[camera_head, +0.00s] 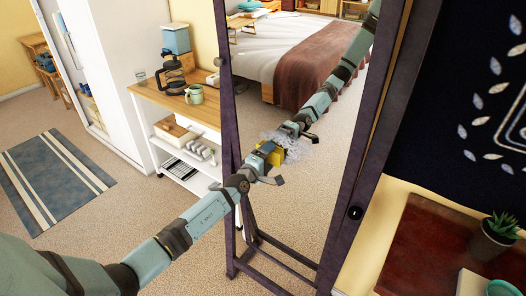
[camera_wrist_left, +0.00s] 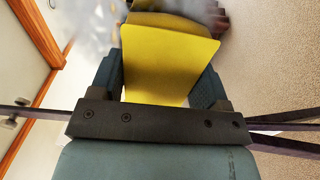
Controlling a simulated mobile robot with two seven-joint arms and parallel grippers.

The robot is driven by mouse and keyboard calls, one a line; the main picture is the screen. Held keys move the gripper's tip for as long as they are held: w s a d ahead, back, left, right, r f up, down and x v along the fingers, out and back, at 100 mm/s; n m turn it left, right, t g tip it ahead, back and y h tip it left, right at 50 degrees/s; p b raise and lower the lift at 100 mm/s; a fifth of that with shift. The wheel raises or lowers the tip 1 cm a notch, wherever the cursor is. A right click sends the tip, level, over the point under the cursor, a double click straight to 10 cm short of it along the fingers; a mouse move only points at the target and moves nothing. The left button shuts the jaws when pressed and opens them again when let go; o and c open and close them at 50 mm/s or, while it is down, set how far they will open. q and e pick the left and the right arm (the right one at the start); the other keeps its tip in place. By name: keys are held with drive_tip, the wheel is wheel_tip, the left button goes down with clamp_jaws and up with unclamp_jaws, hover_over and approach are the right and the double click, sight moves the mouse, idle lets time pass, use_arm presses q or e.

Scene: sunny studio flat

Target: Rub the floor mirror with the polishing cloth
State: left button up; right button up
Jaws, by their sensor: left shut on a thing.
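The floor mirror (camera_head: 318,196) stands in a dark purple frame in the middle of the head view. My left gripper (camera_head: 262,168) is in front of the glass, shut on the yellow polishing cloth (camera_head: 265,148). The cloth is at or very near the glass; I cannot tell if it touches. It also shows in the left wrist view (camera_wrist_left: 168,62), flat and yellow between the two fingers. A pale grey, cloudy smudge (camera_head: 296,143) shows on the glass around the cloth. The glass reflects my arm and gripper. My right gripper is not in view.
A white shelf cart (camera_head: 185,118) with a French press (camera_head: 173,76) and a mug (camera_head: 194,94) stands left of the mirror. A reddish-brown surface (camera_head: 432,250) with a potted plant (camera_head: 492,238) is at the lower right. A striped rug (camera_head: 57,178) lies on open carpet at the left.

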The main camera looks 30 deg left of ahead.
sight(280, 161)
use_arm(q)
drive_tip(key=shift+d, duration=0.7)
drive_tip(key=shift+s+d+r+p, duration=0.1)
drive_tip(key=shift+d+r+p, duration=0.05)
drive_tip(key=shift+d+p, duration=0.7)
drive_tip(key=shift+s+d+p, duration=0.1)
drive_tip(key=shift+d+p, duration=0.2)
drive_tip(key=shift+d, duration=0.5)
drive_tip(key=shift+s+d, duration=0.15)
drive_tip(key=shift+d, duration=1.6)
drive_tip(key=shift+s+d, duration=0.1)
drive_tip(key=shift+d, duration=1.95)
drive_tip(key=shift+s+d, duration=0.15)
drive_tip(key=shift+d, duration=1.25)
drive_tip(key=shift+s+a+r, duration=0.1)
drive_tip(key=shift+s+r, duration=0.05)
drive_tip(key=shift+r, duration=1.15)
